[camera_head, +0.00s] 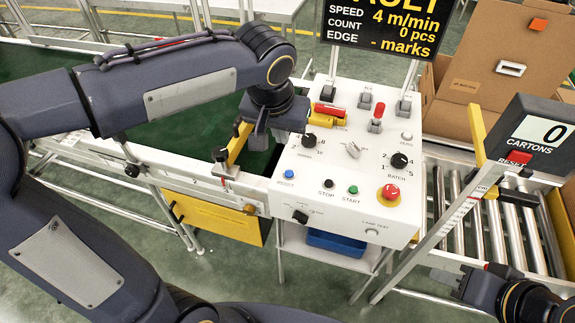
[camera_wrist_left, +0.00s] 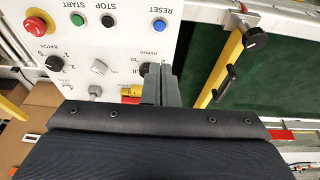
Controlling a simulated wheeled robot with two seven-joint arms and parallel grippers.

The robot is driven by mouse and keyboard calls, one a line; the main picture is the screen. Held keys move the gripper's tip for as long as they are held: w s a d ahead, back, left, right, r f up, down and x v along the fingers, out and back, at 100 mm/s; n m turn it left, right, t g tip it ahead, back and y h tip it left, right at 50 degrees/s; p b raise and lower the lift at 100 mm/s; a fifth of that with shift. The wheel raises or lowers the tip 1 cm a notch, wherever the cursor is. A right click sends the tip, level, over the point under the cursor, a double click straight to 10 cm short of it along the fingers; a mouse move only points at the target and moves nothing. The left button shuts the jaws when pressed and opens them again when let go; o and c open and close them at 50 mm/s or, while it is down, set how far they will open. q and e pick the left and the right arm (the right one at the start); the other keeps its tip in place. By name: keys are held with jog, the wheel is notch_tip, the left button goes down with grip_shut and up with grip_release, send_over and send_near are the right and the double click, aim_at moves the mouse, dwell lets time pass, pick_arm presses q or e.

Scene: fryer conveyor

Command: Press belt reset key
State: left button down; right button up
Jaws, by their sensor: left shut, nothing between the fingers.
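The blue reset key (camera_head: 289,174) is at the lower left of the white control panel (camera_head: 330,205), beside the black stop and green start buttons. It also shows in the left wrist view (camera_wrist_left: 160,25), labelled RESET. My left gripper (camera_head: 261,138) is over the panel's upper left edge, its shut, empty fingers (camera_wrist_left: 160,86) pointing toward the panel. The fingers are apart from the key, farther back in the head view. My right gripper (camera_head: 478,287) is at the lower right, by the roller conveyor; its fingers are too small and dark to judge.
A red emergency stop (camera_head: 390,193), knobs and switches share the panel. A yellow lever (camera_head: 237,145) stands at its left by the green belt (camera_wrist_left: 255,85). The display (camera_head: 385,25) shows a fault. A carton counter (camera_head: 535,135) has its own red reset key (camera_head: 519,157).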

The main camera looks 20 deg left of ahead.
pick_arm(q)
jog(key=shift+f, duration=0.1)
jog(key=b, duration=0.1)
send_near(289, 172)
jog(key=x, duration=0.5)
jog(key=shift+w+f, duration=0.15)
jog(key=shift+f, duration=0.6)
